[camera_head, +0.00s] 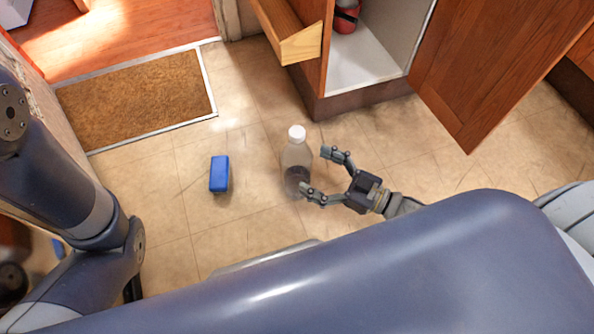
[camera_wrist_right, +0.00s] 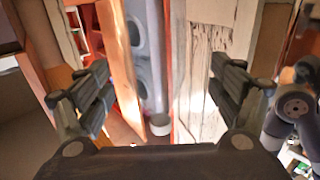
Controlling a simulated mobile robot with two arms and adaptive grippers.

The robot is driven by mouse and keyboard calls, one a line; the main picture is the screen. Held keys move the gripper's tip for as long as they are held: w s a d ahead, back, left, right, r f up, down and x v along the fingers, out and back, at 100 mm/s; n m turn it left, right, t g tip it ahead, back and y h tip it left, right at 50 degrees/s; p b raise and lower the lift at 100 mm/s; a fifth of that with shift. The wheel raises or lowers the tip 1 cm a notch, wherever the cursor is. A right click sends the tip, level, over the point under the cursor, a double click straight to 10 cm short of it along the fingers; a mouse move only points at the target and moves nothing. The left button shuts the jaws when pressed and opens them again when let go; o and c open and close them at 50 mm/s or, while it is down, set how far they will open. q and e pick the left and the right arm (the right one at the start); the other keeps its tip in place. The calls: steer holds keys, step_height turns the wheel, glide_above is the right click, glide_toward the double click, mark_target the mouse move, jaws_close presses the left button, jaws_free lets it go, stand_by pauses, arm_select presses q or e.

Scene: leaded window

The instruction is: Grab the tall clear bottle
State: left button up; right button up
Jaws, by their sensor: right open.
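The tall clear bottle (camera_head: 297,160) with a white cap stands upright on the tiled floor in the head view. Dark contents or shading show low in it. My right gripper (camera_head: 316,171) is open just to its right, fingers pointing left toward it. The lower fingertip overlaps the bottle's lower right edge in the picture; I cannot tell whether they touch. In the right wrist view the open fingers (camera_wrist_right: 167,95) flank a small pale round thing (camera_wrist_right: 160,124); I cannot tell whether it is the cap. My left arm shows, but its gripper does not.
A blue block (camera_head: 219,174) lies on the floor left of the bottle. A brown doormat (camera_head: 138,101) is at the upper left. Behind stand an open cabinet (camera_head: 370,65) with a red object inside, its open door (camera_head: 490,65), and an open drawer (camera_head: 301,44).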

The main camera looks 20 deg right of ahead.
steer(key=shift+b+x, duration=2)
steer(key=shift+x, duration=0.3)
steer(key=shift+w+a, duration=0.25)
steer(key=shift+w, duration=0.3)
steer(key=shift+r, duration=0.1)
steer(key=c, duration=1.8)
steer(key=shift+c, duration=0.6)
steer(key=shift+r, duration=0.1)
